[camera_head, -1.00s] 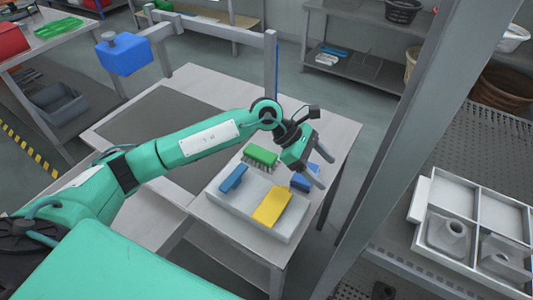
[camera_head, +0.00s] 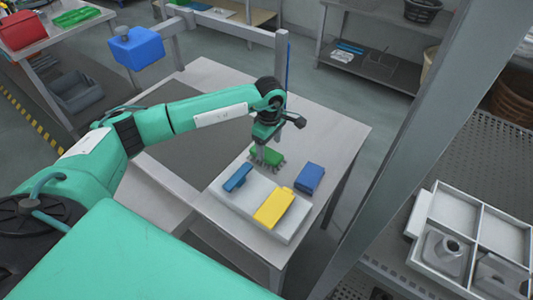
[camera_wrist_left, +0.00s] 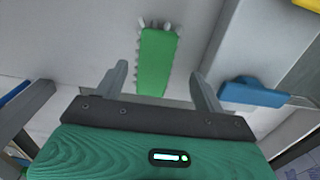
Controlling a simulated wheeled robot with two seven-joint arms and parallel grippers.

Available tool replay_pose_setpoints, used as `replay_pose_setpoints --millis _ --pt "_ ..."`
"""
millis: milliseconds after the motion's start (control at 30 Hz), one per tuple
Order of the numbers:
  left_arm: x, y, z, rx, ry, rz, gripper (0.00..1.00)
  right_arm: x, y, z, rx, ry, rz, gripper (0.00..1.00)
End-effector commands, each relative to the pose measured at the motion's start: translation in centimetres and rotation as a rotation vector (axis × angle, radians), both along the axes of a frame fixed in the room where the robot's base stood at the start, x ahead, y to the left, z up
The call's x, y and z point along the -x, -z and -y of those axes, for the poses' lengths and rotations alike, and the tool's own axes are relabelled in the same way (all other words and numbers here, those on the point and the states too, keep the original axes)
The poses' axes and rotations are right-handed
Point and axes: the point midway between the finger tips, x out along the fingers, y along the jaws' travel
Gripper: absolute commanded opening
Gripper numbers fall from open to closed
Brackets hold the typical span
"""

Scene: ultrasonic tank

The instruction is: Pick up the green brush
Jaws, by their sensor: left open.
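The green brush (camera_head: 272,157) lies at the far edge of a white tray (camera_head: 226,196) on the table, partly hidden by my left gripper. In the left wrist view the brush (camera_wrist_left: 157,65) has its green back up, with pale bristles at its far end and along its sides. My left gripper (camera_head: 262,153) points down over the brush. In the left wrist view its open fingers (camera_wrist_left: 158,72) stand on either side of the brush's line, with a gap on both sides and nothing held. I cannot tell the exact height above it. My right gripper is not in view.
A blue block (camera_head: 309,179) stands right of the tray. A grey post (camera_head: 405,150) rises at the right, before a perforated shelf with a divided white box (camera_head: 476,218).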

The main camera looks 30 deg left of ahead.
Motion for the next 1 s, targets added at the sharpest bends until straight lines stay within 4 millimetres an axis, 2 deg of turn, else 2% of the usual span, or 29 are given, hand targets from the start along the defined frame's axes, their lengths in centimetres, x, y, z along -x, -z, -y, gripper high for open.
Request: replay_pose_setpoints --millis 267,400,533,833,1000 --pt "-0.2 1.9 -0.1 0.001 -0.001 -0.003 0.71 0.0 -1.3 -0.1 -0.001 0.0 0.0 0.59" --pt "-0.6 3.8 -0.4 0.001 -0.001 -0.004 0.71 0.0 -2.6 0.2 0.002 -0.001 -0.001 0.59" --pt "-0.6 5.6 -0.4 0.002 -0.001 -0.001 0.71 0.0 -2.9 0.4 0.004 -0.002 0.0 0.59" --pt "-0.7 6.2 -0.4 0.001 0.0 0.001 0.71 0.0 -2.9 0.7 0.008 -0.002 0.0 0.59" --pt "-0.7 6.1 -0.4 0.001 0.0 0.001 0.38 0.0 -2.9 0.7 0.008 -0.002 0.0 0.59"
